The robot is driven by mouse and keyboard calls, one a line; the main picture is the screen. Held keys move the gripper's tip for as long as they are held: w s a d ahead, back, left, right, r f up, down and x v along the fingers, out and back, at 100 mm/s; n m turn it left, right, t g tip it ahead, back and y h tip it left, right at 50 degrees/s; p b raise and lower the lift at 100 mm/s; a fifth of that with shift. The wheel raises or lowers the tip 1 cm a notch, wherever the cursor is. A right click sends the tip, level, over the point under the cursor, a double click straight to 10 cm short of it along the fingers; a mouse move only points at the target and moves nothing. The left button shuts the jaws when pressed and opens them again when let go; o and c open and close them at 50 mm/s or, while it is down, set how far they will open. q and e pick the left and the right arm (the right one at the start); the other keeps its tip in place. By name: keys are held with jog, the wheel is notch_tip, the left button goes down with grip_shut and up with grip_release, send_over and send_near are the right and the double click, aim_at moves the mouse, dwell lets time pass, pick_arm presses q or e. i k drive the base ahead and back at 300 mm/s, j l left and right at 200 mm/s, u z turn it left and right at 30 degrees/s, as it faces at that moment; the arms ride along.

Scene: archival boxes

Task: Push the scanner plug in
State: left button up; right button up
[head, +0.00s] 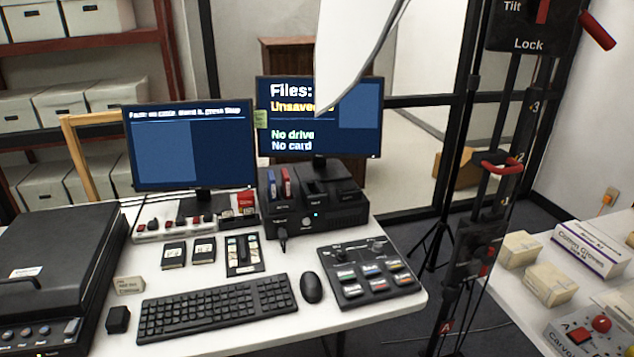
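The flatbed scanner (60,255), black with its lid down, stands at the left end of the white desk. A white power strip (150,237) with red switches and dark plugs lies behind the small cards, below the left monitor. I cannot tell which plug is the scanner's or whether any sits fully in. A black plug or connector (282,238) shows at the front of the black dock box (335,214); its seating is too small to judge.
The keyboard (216,308), mouse (311,287) and button panel (370,273) fill the desk's front. Two monitors (190,150) (330,105) stand behind. A black stand (480,220) rises at the desk's right. A pale, unidentified shape (350,45) covers part of the right monitor.

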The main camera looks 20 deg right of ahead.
aim_at(283, 232)
jog(key=i+l, duration=0.2)
jog(key=l, duration=0.2)
jog(key=i+l, duration=0.15)
jog(key=l, duration=0.2)
jog(key=i+l, duration=0.2)
jog(key=l, duration=0.2)
